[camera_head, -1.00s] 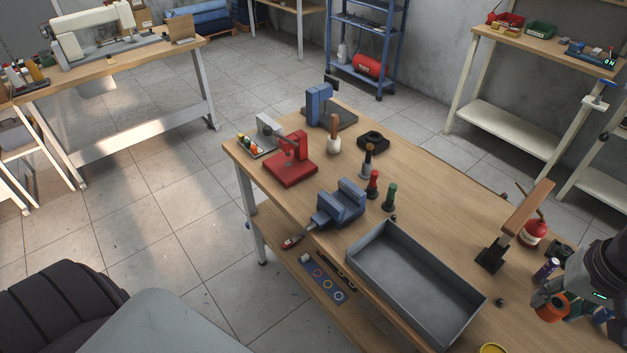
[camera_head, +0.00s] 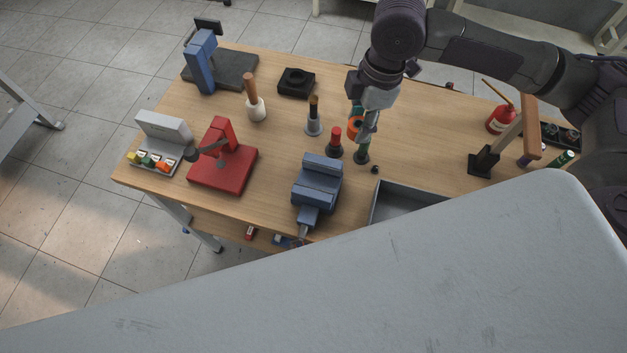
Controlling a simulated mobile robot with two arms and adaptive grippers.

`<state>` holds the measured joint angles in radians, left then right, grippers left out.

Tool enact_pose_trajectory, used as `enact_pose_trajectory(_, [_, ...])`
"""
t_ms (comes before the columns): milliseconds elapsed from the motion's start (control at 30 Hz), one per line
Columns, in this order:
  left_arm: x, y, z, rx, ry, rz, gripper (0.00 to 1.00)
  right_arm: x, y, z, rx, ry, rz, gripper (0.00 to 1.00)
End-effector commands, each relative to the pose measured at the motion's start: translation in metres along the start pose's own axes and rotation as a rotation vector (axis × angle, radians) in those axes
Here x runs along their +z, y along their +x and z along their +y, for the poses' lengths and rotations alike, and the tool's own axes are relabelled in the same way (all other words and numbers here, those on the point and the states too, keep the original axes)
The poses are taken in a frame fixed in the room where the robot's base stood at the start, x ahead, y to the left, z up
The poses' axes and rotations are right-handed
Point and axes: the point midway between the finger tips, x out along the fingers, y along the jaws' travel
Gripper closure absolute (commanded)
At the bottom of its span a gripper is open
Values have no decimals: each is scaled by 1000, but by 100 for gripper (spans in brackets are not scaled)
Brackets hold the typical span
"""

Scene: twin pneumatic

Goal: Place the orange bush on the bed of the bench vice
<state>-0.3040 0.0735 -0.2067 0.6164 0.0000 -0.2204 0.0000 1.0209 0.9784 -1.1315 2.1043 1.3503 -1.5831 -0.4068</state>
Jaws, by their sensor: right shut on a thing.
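The orange bush (camera_head: 354,128) is held in my right gripper (camera_head: 362,127), which is shut on it and points down. The gripper partly hides the bush. It appears above the bench, near the red-topped and green-topped tools, behind and to the right of the vice. The blue bench vice (camera_head: 319,181) stands near the bench's front edge with its handle end toward me. Its bed between the jaws shows no object on it. My left gripper is not in view.
A red-topped tool (camera_head: 334,142), a green tool (camera_head: 362,155) and a dark-handled tool (camera_head: 314,117) stand close behind the vice. A red press (camera_head: 222,160) is to its left, a grey tray (camera_head: 400,203) to its right. The bench's front right is hidden.

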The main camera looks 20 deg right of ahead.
Motion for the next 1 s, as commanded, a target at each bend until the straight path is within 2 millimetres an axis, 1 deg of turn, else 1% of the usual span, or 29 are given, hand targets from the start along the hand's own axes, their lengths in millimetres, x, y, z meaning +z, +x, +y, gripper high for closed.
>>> enact_pose_trajectory(33, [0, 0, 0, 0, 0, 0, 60, 4, 5, -5, -21, -127, 1, 100])
enact_pose_trajectory(100, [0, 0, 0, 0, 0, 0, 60, 9, 11, -11, -45, -327, 1, 100])
enact_pose_trajectory(200, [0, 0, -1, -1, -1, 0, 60, 16, 18, -19, -77, -593, 1, 100])
enact_pose_trajectory(300, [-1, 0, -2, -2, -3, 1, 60, 23, 23, -25, -103, -816, 0, 100])
enact_pose_trajectory(400, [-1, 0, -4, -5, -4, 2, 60, 28, 27, -30, -121, -979, 0, 100])
enact_pose_trajectory(533, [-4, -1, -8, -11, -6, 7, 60, 30, 30, -33, -133, -1098, 0, 100])
enact_pose_trajectory(633, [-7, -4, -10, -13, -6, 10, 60, 22, 36, -33, -137, -1131, 2, 100])
enact_pose_trajectory(767, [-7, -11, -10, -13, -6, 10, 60, -3, 53, -31, -138, -1135, 4, 100])
enact_pose_trajectory(900, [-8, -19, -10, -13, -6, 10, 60, -34, 76, -29, -137, -1134, 4, 100])
enact_pose_trajectory(1000, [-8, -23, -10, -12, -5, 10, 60, -52, 91, -27, -138, -1132, 2, 100])
